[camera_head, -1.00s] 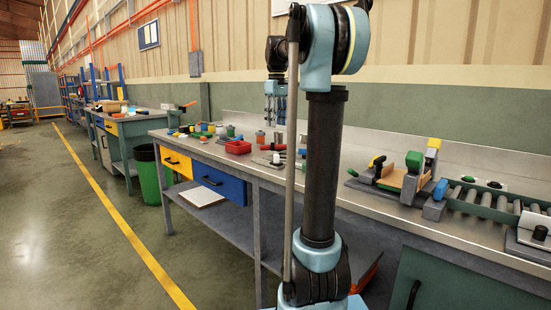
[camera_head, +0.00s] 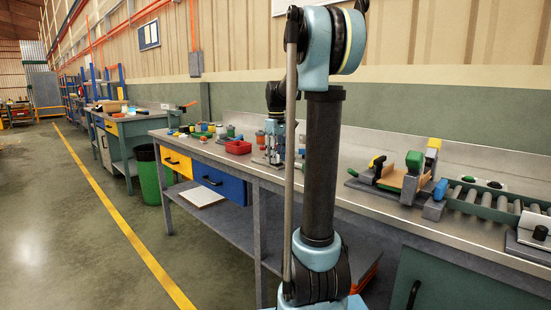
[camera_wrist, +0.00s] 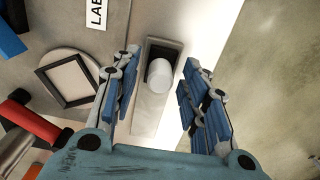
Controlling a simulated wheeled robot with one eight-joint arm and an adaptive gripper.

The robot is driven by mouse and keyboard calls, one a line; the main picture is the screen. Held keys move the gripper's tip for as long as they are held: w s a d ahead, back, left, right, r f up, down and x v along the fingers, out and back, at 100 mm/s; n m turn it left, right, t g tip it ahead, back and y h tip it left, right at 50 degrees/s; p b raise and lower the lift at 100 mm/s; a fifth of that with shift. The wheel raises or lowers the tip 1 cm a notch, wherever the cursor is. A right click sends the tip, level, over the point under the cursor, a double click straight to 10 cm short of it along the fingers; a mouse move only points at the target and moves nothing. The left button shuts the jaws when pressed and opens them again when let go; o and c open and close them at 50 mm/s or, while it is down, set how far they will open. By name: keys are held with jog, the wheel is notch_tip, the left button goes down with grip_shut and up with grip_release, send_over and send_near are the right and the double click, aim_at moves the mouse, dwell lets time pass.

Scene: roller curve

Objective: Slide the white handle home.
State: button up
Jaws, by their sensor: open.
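The white handle (camera_wrist: 159,73) is a short rounded knob in the wrist view. It stands in a dark rectangular recess at the upper end of a pale grey track (camera_wrist: 148,118). My gripper (camera_wrist: 160,64) is open, with one blue-padded finger on the left of the handle and one on the right. Gaps show between the handle and both fingers. In the camera_head view my gripper (camera_head: 273,148) is low over the bench, partly behind my arm. I cannot make out the handle there.
A round disc with a black square frame (camera_wrist: 68,80), a red-handled tool (camera_wrist: 32,122) and a label plate (camera_wrist: 97,12) lie left of the track. A red bin (camera_head: 238,147) stands near my gripper. The bench edge is close on the right in the wrist view.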

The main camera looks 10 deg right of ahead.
jog(key=shift+f, duration=0.1)
jog(key=shift+c, duration=0.3)
grip_shut()
jog(key=w+a, duration=0.2)
jog(key=w, duration=0.1)
jog(key=w+a, duration=0.2)
jog(key=w, duration=0.1)
jog(key=w+a, duration=0.2)
jog(key=w, duration=0.1)
jog(key=shift+w+a, duration=0.15)
jog(key=shift+a, duration=0.2)
jog(key=shift+o, duration=0.3)
grip_release()
notch_tip(320, 180, up, 12)
dwell(0.6)
